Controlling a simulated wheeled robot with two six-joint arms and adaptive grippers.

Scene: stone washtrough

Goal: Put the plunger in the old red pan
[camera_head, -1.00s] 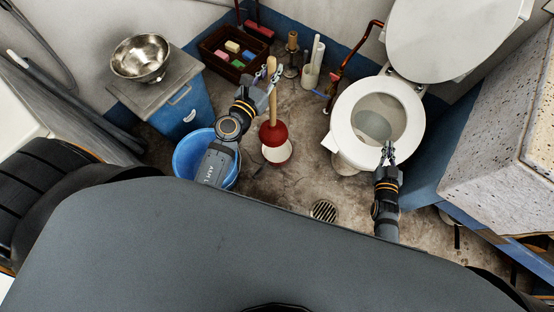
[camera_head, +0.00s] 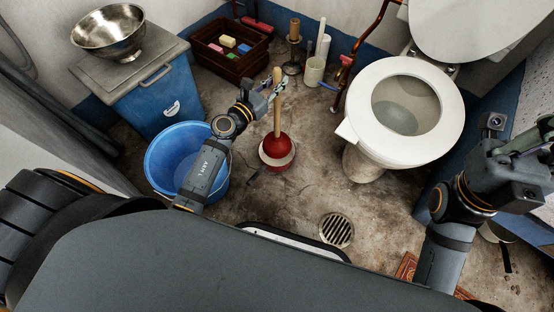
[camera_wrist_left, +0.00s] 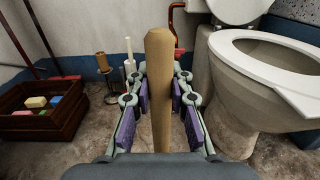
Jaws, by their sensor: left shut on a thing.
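The plunger has a wooden handle (camera_head: 277,112) and a red rubber cup (camera_head: 277,145); it stands about upright. My left gripper (camera_head: 268,90) is shut on the upper handle, which also shows between the padded fingers in the left wrist view (camera_wrist_left: 160,90). The cup overlaps the old red pan (camera_head: 283,168), a small round pan with a pale inside on the floor. The cup hides most of the pan's inside, so I cannot tell whether it touches the bottom. My right gripper (camera_head: 540,142) is at the right edge, away from the plunger; its fingers are unclear.
A blue bucket (camera_head: 165,150) stands left of the pan, beside my left arm. The toilet (camera_head: 440,128) is to the right. Behind are a crate of colored blocks (camera_head: 207,50), a candle holder (camera_head: 293,58) and a white brush holder (camera_head: 315,72). A floor drain (camera_head: 337,230) lies in front.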

